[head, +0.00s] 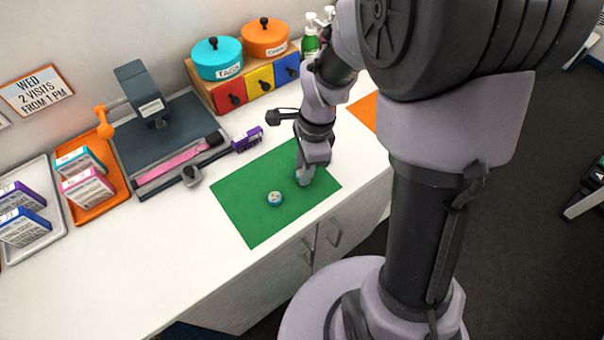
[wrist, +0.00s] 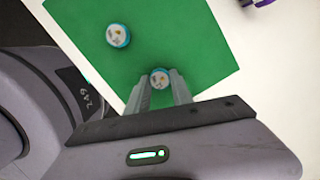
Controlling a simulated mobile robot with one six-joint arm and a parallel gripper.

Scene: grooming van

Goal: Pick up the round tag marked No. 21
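Two small round tags with white faces and blue rims show in the wrist view. One tag (wrist: 118,35) lies on the green mat, clear of my gripper; it also shows in the head view (head: 275,198). The other tag (wrist: 159,79) is between the fingertips of my gripper (wrist: 160,76). The fingers stand apart with this tag in the gap; I cannot tell whether they press on it. In the head view my gripper (head: 304,178) is low over the mat's right part and hides that tag. The markings on both tags are too small to read.
The green mat (head: 245,217) lies on the white counter (head: 150,260). A grey press (head: 145,95) and trays of boxes stand left. The front-left counter is clear.

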